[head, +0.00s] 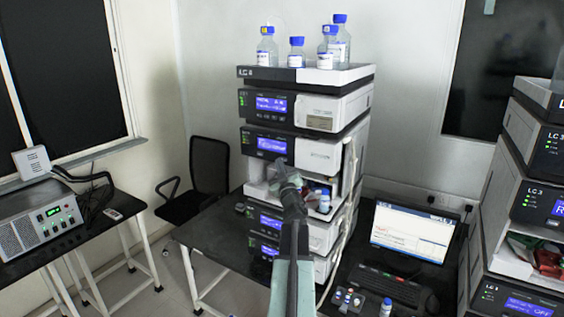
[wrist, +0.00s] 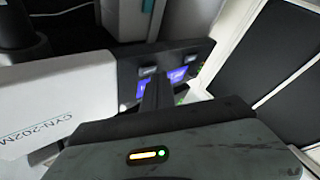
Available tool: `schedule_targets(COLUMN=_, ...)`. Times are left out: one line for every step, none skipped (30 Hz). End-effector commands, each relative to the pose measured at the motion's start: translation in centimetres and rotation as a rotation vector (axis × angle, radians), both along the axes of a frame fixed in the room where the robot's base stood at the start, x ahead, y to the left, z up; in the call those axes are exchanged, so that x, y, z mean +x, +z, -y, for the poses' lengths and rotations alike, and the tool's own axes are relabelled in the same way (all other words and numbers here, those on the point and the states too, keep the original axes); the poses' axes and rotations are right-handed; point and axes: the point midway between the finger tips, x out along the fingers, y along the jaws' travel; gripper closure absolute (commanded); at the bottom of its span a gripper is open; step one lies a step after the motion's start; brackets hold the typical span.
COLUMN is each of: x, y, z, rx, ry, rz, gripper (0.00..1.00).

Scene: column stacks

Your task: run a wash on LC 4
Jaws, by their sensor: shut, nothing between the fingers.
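The LC 4 stack (head: 310,75) stands on a dark bench in the middle of the head view, with several modules one above another. Its upper modules have lit blue displays (head: 271,146), too small to read. My gripper (head: 280,170) is in front of the stack, just below the second display and before the open bay. In the wrist view my gripper (wrist: 157,92) is shut and empty, with its fingers over a dark panel (wrist: 180,68) with blue screens and small buttons. I cannot tell whether the fingertips touch the panel.
Several blue-capped bottles (head: 297,52) stand on top of the stack. A laptop (head: 412,232) and small vials (head: 348,297) are to its right, then the LC 3 stack (head: 525,190). A black chair (head: 205,170) and a side table with a grey instrument (head: 40,220) are left.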

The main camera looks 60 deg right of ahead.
Motion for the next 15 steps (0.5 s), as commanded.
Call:
schedule_targets(x=-0.04, y=-0.01, z=-0.43, rx=0.0, ry=0.0, rz=0.0, gripper=1.0)
schedule_targets(x=-0.04, y=-0.02, z=-0.56, rx=0.0, ry=0.0, rz=0.0, gripper=1.0)
schedule_targets(x=-0.03, y=-0.01, z=-0.67, rx=0.0, ry=0.0, rz=0.0, gripper=1.0)
schedule_targets(x=-0.01, y=-0.02, z=-0.71, rx=0.0, ry=0.0, rz=0.0, gripper=1.0)
schedule_targets(x=-0.01, y=-0.02, z=-0.72, rx=0.0, ry=0.0, rz=0.0, gripper=1.0)
schedule_targets(x=0.01, y=-0.02, z=-0.7, rx=0.0, ry=0.0, rz=0.0, gripper=1.0)
schedule_targets(x=0.01, y=-0.01, z=-0.69, rx=0.0, ry=0.0, rz=0.0, gripper=1.0)
schedule_targets(x=0.02, y=-0.01, z=-0.68, rx=0.0, ry=0.001, rz=-0.001, gripper=1.0)
schedule_targets(x=0.03, y=-0.01, z=-0.69, rx=0.0, ry=0.001, rz=-0.001, gripper=1.0)
schedule_targets(x=0.03, y=-0.01, z=-0.68, rx=0.0, ry=0.001, rz=-0.001, gripper=1.0)
schedule_targets(x=0.04, y=-0.02, z=-0.69, rx=0.0, ry=0.001, rz=-0.001, gripper=1.0)
schedule_targets(x=0.03, y=-0.01, z=-0.74, rx=0.0, ry=0.001, rz=-0.001, gripper=1.0)
schedule_targets(x=0.04, y=-0.01, z=-0.81, rx=-0.001, ry=0.001, rz=0.0, gripper=1.0)
schedule_targets(x=0.03, y=-0.01, z=-0.94, rx=-0.001, ry=0.001, rz=0.0, gripper=1.0)
schedule_targets(x=0.02, y=-0.01, z=-1.17, rx=-0.001, ry=0.001, rz=0.0, gripper=1.0)
